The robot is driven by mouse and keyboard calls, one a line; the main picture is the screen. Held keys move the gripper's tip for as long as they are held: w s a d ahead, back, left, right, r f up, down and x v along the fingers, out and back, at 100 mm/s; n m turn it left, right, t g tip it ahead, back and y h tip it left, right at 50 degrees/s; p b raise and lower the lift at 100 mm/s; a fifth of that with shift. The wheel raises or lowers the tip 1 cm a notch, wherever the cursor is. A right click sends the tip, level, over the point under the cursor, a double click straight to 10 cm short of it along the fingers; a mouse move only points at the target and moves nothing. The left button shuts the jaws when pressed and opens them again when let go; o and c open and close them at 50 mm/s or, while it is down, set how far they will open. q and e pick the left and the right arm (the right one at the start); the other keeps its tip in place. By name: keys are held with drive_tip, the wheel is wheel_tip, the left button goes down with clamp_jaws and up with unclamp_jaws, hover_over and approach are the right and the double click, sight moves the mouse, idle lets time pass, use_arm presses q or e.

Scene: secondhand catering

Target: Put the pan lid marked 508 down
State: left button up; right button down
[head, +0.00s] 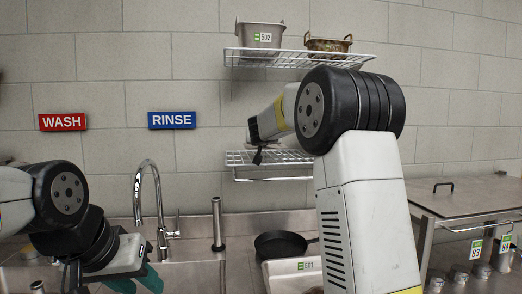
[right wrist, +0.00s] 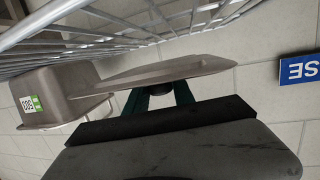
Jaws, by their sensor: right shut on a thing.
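A grey pan lid (right wrist: 168,70) shows nearly edge-on in the right wrist view; I see no number on it. My right gripper (right wrist: 162,92) is shut on its dark knob between teal fingers. The picture is upside down there, and the lid is by the wire shelf (right wrist: 105,38); I cannot tell whether they touch. In the head view my right arm reaches to just above the lower wire shelf (head: 270,179) and hides most of the lid's surroundings. My left gripper (head: 137,283) is low at the left, with its teal fingers apart and empty.
A grey container marked 503 (right wrist: 62,95) stands close beside the lid. Container 502 (head: 259,36) and a brassy pot (head: 328,45) stand on the upper shelf (head: 290,58). A tap (head: 150,205), a black pan (head: 281,244) and a 501 container (head: 293,270) are below.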

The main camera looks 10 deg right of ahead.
sight(268, 156)
drive_tip(key=shift+w+d+f, duration=0.1)
drive_tip(key=shift+w+d, duration=0.75)
drive_tip(key=shift+w+d+f, duration=0.1)
drive_tip(key=shift+w+f, duration=0.05)
drive_tip(key=shift+f, duration=1.55)
drive_tip(key=shift+f, duration=0.1)
drive_tip(key=c, duration=1.1)
unclamp_jaws()
drive_tip(key=shift+o, duration=0.2)
